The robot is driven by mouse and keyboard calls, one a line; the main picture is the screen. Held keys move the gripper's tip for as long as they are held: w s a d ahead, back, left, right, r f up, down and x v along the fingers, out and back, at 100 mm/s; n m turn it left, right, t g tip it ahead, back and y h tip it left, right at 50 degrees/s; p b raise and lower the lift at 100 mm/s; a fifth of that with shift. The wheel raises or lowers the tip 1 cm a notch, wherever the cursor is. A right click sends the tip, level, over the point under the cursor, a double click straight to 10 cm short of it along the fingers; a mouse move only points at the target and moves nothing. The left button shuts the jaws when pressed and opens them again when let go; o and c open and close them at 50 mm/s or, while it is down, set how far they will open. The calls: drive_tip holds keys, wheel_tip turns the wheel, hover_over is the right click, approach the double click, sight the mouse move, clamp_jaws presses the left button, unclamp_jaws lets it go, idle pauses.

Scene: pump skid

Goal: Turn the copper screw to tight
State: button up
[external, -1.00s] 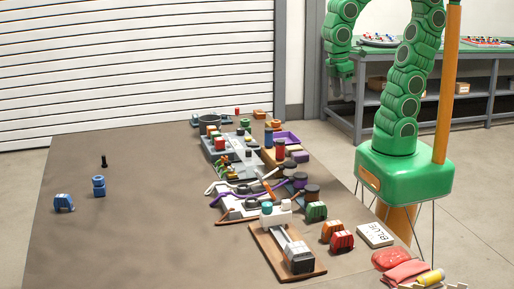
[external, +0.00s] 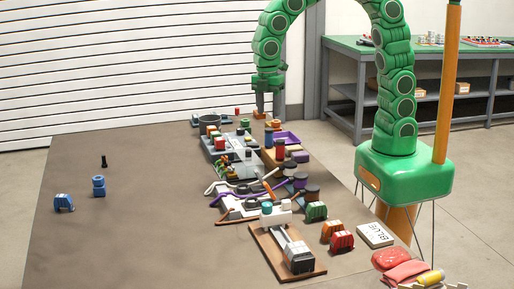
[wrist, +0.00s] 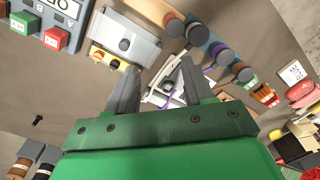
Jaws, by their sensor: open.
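I cannot pick out the copper screw for certain in either view; it is too small or hidden among the parts on the bench. My gripper (external: 266,108) hangs pointing down over the far end of the bench, above the clustered parts and apart from them. In the wrist view my gripper (wrist: 158,82) is open, with nothing between its two grey fingers. A grey box (wrist: 140,30) with a round dark knob lies beyond the fingers. White and purple parts (wrist: 168,98) show between and beside the fingertips.
The brown bench (external: 120,220) is mostly clear at left, apart from blue pieces (external: 98,187) and a small black piece (external: 104,162). A purple tray (external: 287,138) and a wooden board (external: 262,250) stand at right. A shutter wall (external: 140,70) is behind.

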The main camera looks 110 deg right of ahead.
sight(224, 159)
drive_tip(key=w+d+f+n, duration=0.4)
drive_tip(key=w+d+f, duration=0.55)
drive_tip(key=w, duration=0.35)
drive_tip(key=shift+t, duration=0.3)
drive_tip(key=shift+a+f, duration=0.2)
drive_tip(key=shift+f, duration=3.95)
clamp_jaws()
